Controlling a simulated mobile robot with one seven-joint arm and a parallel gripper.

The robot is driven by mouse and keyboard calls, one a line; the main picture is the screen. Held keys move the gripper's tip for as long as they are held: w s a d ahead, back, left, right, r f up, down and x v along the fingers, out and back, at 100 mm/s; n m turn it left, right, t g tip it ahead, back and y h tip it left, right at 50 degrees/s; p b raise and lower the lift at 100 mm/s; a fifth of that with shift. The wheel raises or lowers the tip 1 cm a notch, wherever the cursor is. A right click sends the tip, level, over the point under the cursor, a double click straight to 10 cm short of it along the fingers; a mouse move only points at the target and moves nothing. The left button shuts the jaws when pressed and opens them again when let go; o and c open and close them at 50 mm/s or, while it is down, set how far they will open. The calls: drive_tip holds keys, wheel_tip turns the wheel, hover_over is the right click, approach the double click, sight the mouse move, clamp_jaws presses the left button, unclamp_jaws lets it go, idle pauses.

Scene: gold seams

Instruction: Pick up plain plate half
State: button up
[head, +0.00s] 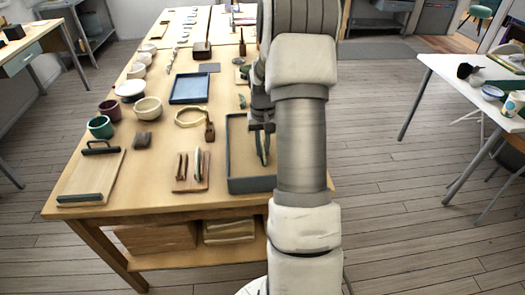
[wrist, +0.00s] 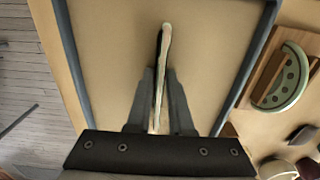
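A thin pale plate half (wrist: 165,48) shows nearly edge-on between the fingers of my gripper (wrist: 160,75) in the wrist view. The fingers close on it from both sides, and it reaches past the fingertips. Its face is mostly turned away, but no pattern shows. In the head view my gripper (head: 262,128) points down over a tray (head: 250,186) with a blue-grey rim, with the plate half (head: 263,150) below the fingers. I cannot tell whether the piece touches the tray floor. A green dotted plate half (wrist: 287,80) stands in a wooden rack (wrist: 262,75) right of the tray.
The rack (head: 190,186) stands left of the tray in the head view. A board with dark handles (head: 92,175), several cups and bowls (head: 148,108), a blue tray (head: 189,88) and a tape-like ring (head: 190,117) share the table. My arm hides the table's right side.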

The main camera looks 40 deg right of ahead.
clamp_jaws()
drive_tip(key=shift+r, duration=0.15)
